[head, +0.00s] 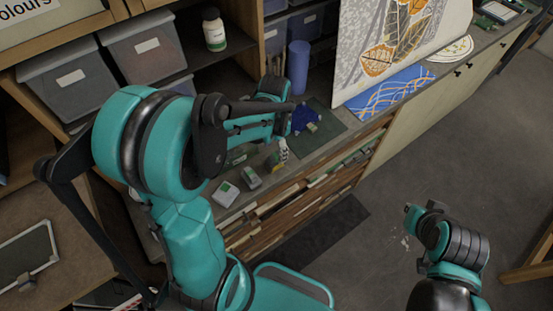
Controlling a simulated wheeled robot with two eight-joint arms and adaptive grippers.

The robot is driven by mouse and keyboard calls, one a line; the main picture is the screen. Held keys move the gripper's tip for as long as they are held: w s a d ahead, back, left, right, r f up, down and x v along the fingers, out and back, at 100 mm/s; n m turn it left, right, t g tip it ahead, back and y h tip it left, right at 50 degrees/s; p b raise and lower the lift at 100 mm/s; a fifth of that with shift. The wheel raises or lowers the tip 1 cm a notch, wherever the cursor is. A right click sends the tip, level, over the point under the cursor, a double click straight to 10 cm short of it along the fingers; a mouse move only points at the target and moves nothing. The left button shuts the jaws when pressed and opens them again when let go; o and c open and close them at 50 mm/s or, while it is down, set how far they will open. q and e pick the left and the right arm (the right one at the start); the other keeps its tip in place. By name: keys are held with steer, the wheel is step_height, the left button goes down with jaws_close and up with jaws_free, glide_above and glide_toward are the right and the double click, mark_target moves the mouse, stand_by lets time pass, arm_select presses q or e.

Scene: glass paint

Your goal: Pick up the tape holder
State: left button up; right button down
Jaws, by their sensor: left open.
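A small dark blue object (304,117), which looks like the tape holder, sits on a dark green mat (329,124) on the counter. Its exact shape is too small to tell, and its left side is close to or partly behind my left gripper. My left gripper (286,119) is open, reaching over the counter right beside the blue object; I cannot tell whether they touch. My left arm hides part of the counter. Part of my right arm shows at the lower right over the floor, with no gripper fingers visible.
A blue cylinder (298,67) stands behind the mat. A white-labelled bottle (214,30) is on the shelf, with grey bins (145,47) at the left. Small boxes (226,194) lie near the counter's front edge. A patterned blue piece (392,91) and a painted panel are at the right.

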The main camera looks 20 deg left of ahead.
mark_target(275, 155)
arm_select(q)
step_height(275, 155, down, 5)
steer(key=shift+w+r+b, duration=0.1)
steer(key=shift+b, duration=0.25)
steer(key=c, duration=1.3)
jaws_close()
steer(key=shift+r, duration=0.15)
